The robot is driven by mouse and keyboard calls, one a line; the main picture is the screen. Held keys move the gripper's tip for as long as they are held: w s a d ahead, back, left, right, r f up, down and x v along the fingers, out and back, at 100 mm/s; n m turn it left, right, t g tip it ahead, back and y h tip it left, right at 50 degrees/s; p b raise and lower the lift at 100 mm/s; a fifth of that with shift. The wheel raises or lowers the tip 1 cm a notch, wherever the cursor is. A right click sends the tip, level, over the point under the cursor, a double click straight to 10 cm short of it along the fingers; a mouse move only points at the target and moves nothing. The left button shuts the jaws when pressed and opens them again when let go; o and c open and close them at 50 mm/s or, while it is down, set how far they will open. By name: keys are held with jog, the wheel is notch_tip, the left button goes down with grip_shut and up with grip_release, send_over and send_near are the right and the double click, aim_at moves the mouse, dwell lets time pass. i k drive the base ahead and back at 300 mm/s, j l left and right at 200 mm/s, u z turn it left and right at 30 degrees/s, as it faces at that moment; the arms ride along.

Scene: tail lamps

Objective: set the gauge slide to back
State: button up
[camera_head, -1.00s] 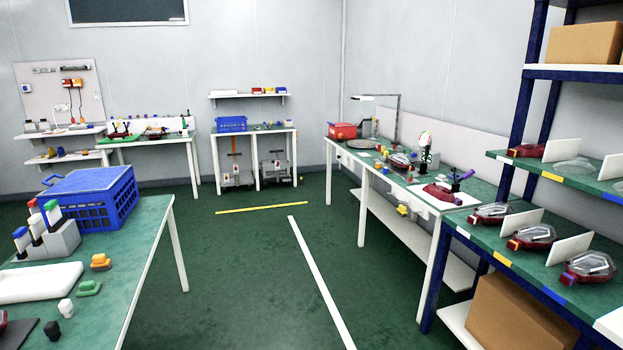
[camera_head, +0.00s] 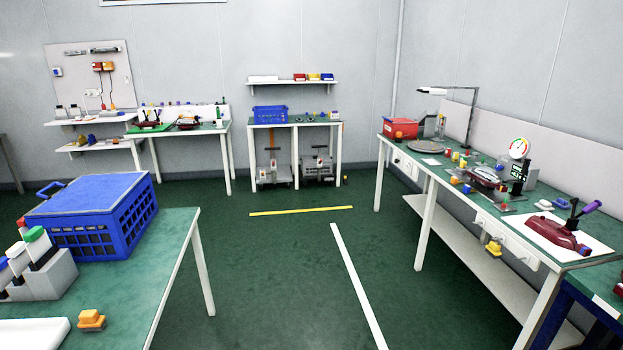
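A round white gauge dial (camera_head: 518,149) with red and green markings stands on the right workbench (camera_head: 436,194). Below it is a dark upright block (camera_head: 519,180) with a small display-like face, beside a grey block. A slide on the gauge is too small to make out, so its setting cannot be told. My gripper is not in view.
A near-left table (camera_head: 170,245) carries a blue crate (camera_head: 105,232) and an orange-yellow piece (camera_head: 91,319). Open green floor (camera_head: 280,275) with a white strip (camera_head: 357,285) lies between it and the right workbench. Small benches line the back wall.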

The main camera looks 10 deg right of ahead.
aim_at(462, 166)
jog(key=i, duration=1.85)
jog(key=i+z, duration=0.2)
jog(key=i, duration=0.45)
jog(key=i+z, duration=0.25)
jog(key=i, duration=0.35)
jog(key=i+j+z, duration=0.2)
jog(key=i, duration=0.45)
jog(key=i+z, duration=0.3)
jog(key=i, duration=0.15)
jog(key=i+j+z, duration=0.1)
jog(key=i+z, duration=0.2)
jog(key=i, duration=0.15)
